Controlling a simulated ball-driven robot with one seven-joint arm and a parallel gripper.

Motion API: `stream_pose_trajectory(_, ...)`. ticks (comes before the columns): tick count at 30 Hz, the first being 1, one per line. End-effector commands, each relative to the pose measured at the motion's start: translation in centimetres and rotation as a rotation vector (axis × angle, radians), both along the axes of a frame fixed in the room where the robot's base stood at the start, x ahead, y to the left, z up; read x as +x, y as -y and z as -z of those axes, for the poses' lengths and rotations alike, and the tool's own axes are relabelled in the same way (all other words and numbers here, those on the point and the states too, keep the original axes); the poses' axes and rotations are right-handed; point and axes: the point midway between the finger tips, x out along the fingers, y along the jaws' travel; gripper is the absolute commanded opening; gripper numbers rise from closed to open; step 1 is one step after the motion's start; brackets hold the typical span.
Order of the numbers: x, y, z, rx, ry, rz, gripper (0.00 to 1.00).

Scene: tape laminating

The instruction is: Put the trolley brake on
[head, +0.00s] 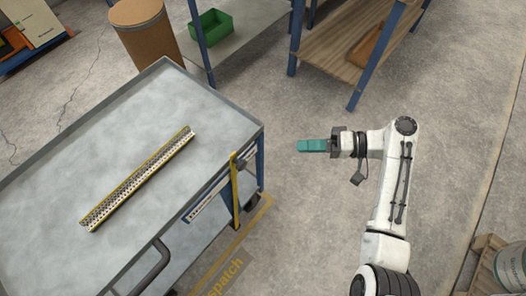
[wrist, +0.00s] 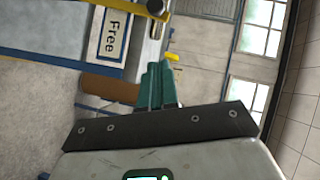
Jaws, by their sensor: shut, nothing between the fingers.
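The trolley (head: 85,110) is a grey metal-topped cart with blue legs, on the left in the head view. An upright yellow bar (head: 235,190) stands at its right side, perhaps the brake lever. A plate reading "Free" (wrist: 114,37) shows in the wrist view, beside a yellow strip (wrist: 75,13) and a dark round knob (wrist: 156,7). My gripper (head: 302,146) has teal fingers, shut and empty, right of the trolley and apart from it. Its fingers (wrist: 156,82) also show in the wrist view, below the plate.
A perforated yellow-edged strip (head: 137,180) lies on the trolley top. A brown drum (head: 145,38) and a shelf with a green bin (head: 211,27) stand behind. A wooden-shelved rack (head: 340,45) is at the back. Bare floor (head: 305,220) lies between trolley and arm.

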Motion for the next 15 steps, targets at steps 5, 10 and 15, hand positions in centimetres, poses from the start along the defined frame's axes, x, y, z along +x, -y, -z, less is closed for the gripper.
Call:
stream_pose_trajectory(5, 0.0, -0.4, 0.1, -0.001, -0.001, -0.001, 0.0)
stream_pose_trajectory(10, 0.0, -2.4, 0.4, -0.002, -0.003, -0.004, 0.0)
stream_pose_trajectory(15, 0.2, -5.6, 1.1, -0.003, -0.003, -0.004, 0.0)
